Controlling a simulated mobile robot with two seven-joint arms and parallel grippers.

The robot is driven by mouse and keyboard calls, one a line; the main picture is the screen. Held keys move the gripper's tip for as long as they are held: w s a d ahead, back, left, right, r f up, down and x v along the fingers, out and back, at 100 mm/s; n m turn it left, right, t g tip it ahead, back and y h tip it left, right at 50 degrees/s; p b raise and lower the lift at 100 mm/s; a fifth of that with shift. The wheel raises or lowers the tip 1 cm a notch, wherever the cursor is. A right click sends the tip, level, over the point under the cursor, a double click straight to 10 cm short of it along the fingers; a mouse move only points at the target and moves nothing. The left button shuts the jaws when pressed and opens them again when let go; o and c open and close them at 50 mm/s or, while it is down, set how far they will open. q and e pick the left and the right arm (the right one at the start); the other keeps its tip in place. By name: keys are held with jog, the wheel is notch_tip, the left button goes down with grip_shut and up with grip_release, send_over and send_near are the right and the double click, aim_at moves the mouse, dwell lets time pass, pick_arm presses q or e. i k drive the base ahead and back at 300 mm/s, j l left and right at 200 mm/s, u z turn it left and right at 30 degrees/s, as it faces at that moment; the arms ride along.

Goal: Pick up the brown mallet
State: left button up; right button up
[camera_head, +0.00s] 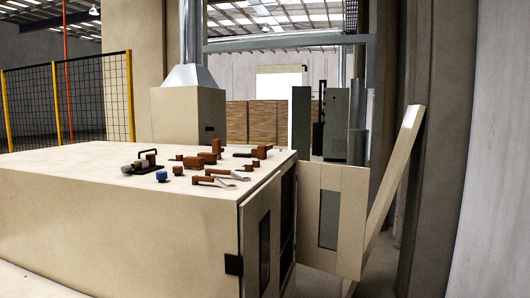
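Several small reddish-brown items lie on the pale top of a long cabinet (90,165). One, at the far right of the group, is a brown block with a short handle-like part (260,152), and it looks mallet-like. Another brown piece (193,162) lies near the middle, close to an upright brown block (216,147). They are too small for me to tell for certain which is the brown mallet. Neither of my grippers is in view.
A dark tool with a looped handle (147,161), a small blue item (162,176) and brown-handled trowel-like tools (228,181) share the top. Its left part is bare. Open cabinet doors (335,215) and a leaning plank (393,185) stand at the right.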

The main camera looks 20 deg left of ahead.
aim_at(263, 150)
jog(key=i+l+u, duration=0.35)
jog(key=i, duration=0.55)
jog(key=i+l+u, duration=0.3)
jog(key=i+l, duration=0.25)
jog(key=i, duration=0.35)
jog(key=i+l+u, duration=0.35)
jog(key=i+l, duration=0.45)
jog(key=i+l+z, duration=0.25)
jog(key=i, duration=0.3)
jog(key=i+z, duration=0.25)
jog(key=i, duration=0.3)
